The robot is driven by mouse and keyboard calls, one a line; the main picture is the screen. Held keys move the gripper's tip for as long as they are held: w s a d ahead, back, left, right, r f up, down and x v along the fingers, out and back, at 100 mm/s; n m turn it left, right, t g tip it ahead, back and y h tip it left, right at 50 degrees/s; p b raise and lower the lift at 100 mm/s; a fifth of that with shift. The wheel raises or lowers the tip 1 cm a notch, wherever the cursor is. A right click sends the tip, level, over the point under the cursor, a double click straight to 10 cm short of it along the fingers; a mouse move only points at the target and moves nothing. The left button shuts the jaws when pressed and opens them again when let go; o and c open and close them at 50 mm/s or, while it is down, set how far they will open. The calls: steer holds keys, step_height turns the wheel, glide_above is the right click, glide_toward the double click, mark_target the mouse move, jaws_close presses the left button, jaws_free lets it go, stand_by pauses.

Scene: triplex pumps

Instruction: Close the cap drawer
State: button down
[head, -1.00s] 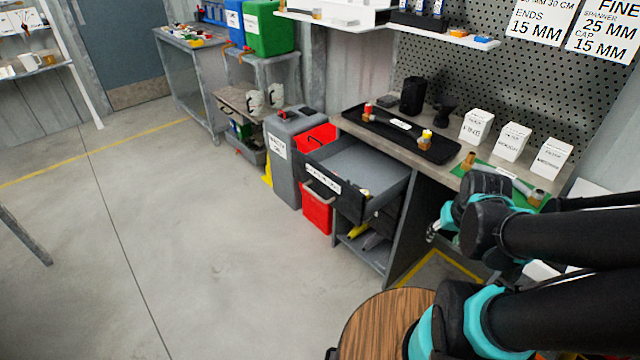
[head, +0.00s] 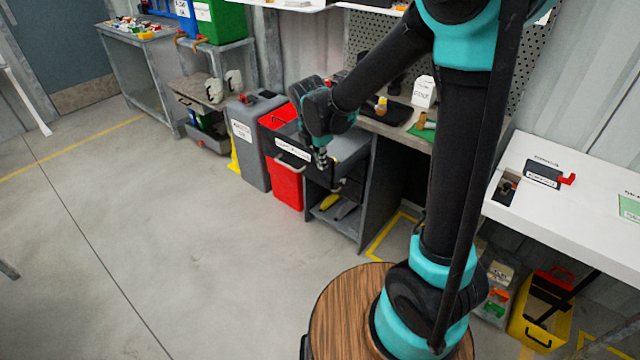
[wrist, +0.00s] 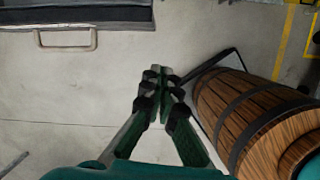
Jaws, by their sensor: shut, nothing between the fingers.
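The cap drawer (head: 285,148) is pulled out from under the grey workbench. Its dark front carries a white label, and part of its grey inside shows behind my arm. My gripper (head: 323,164) is in front of the drawer's right part in the head view and hides some of it. In the wrist view, the drawer's dark front (wrist: 120,15) and pale bar handle (wrist: 66,42) are at the top left. There, my gripper (wrist: 160,74) is shut and empty, its tips apart from the handle in the picture. Contact with the drawer front cannot be seen.
Below is an open shelf (head: 335,222) holding tools. A white table (head: 560,215) is at right. The floor (head: 190,230) in front is clear.

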mark_target(366, 143)
steer(key=w+f, duration=0.1)
steer(key=f, duration=0.2)
steer(key=w+f+n, duration=0.1)
steer(key=f, duration=0.2)
steer(key=w+f+n, duration=0.1)
steer(key=w+f, duration=0.1)
steer(key=f, duration=0.2)
steer(key=shift+d, duration=0.3)
steer(key=shift+w+d, duration=0.35)
steer(key=shift+w, duration=0.1)
steer(key=w+d, duration=0.5)
steer(key=w, duration=0.1)
steer(key=w+d, duration=0.5)
steer(key=w, duration=0.2)
steer(key=w+d, duration=0.5)
steer(key=w, duration=0.1)
steer(key=shift+w, duration=0.25)
steer(key=shift+d, duration=0.1)
